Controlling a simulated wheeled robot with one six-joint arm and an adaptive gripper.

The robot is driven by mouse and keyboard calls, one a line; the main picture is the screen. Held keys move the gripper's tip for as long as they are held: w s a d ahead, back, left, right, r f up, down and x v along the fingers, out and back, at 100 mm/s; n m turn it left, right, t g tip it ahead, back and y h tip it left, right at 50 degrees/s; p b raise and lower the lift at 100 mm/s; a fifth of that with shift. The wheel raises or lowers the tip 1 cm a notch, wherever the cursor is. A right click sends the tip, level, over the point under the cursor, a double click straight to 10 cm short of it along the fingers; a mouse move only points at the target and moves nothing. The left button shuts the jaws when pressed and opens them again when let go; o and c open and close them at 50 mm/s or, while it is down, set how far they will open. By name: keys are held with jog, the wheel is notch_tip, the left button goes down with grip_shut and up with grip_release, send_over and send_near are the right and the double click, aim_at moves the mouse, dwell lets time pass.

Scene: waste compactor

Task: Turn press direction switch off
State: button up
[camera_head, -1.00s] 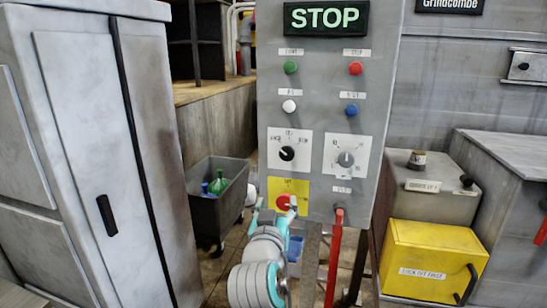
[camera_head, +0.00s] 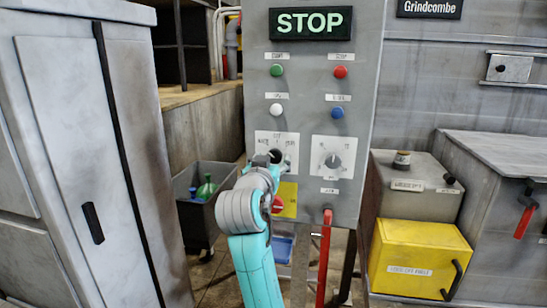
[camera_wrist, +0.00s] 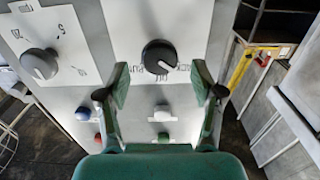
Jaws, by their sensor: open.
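The press direction switch is a black rotary knob (camera_wrist: 159,57) on a white plate whose lettering includes OFF. It also shows in the head view (camera_head: 276,155), partly covered by my gripper (camera_head: 266,163). In the wrist view my gripper (camera_wrist: 160,70) is open and empty, with one finger to each side of the knob in the picture. The knob appears ahead of the gap between the fingertips. I cannot tell whether the fingers reach around it, and no contact is visible.
A grey knob (camera_head: 333,161) sits right of the switch. Green (camera_head: 277,70), red (camera_head: 340,72), white (camera_head: 276,110) and blue (camera_head: 337,113) buttons are above. The red rotary switch (camera_head: 278,205) on a yellow plate is below, partly hidden by my arm. A lit STOP sign (camera_head: 311,22) tops the panel.

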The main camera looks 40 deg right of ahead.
aim_at(275, 157)
jog(key=shift+x, duration=1.5)
jog(key=c, duration=1.1)
jog(key=m, duration=0.5)
jog(key=shift+s+d+f+m, duration=0.1)
jog(key=shift+m, duration=2.3)
